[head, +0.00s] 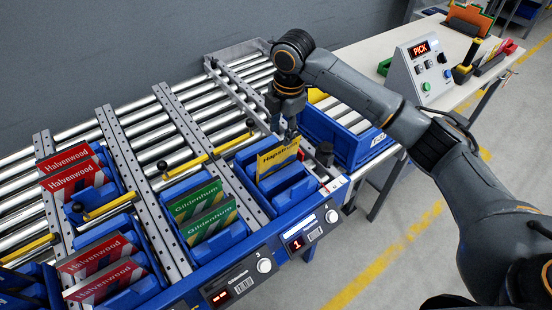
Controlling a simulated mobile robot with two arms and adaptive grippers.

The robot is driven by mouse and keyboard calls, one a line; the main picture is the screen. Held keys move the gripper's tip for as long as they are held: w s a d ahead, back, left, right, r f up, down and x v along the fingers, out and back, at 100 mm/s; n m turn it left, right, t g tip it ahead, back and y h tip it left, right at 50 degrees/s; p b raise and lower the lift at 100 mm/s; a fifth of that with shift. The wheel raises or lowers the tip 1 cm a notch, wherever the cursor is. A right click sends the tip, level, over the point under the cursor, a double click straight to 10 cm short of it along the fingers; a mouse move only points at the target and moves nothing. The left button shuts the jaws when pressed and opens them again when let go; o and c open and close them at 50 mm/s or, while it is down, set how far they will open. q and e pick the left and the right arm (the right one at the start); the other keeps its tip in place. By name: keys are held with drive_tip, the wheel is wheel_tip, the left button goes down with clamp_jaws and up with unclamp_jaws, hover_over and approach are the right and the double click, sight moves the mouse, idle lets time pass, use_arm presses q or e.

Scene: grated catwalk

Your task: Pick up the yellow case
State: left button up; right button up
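The yellow case (278,157), with dark lettering on its face, stands tilted in a blue bin at the front end of the right-hand roller lane. My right gripper (290,130) points down from above at the case's top edge. Its fingers are small and dark here, and their lower ends overlap the case's top edge in the picture. I cannot tell whether they touch the case or how far apart they are. My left gripper is not in view.
Green cases (203,208) stand in the neighbouring bin to the left, and red cases (72,172) stand in bins farther left. A blue crate (345,139) sits just right of the yellow case's bin. A control box (422,68) reading PICK stands on the bench (385,54).

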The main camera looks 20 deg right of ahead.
sight(280, 143)
wheel_tip(280, 143, down, 4)
drive_tip(key=shift+w+a+r, duration=0.1)
drive_tip(key=shift+w, duration=0.05)
drive_tip(key=shift+w+f+p, duration=0.15)
drive_tip(key=shift+f+p, duration=0.15)
wheel_tip(280, 143, down, 3)
drive_tip(key=shift+a+r+p, duration=0.1)
drive_tip(key=shift+p, duration=0.85)
wheel_tip(280, 143, down, 2)
drive_tip(key=shift+f, duration=0.1)
drive_tip(key=shift+w+f, duration=0.1)
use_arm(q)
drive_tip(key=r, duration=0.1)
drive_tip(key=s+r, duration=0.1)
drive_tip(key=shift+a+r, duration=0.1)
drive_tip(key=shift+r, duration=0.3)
use_arm(e)
clamp_jaws()
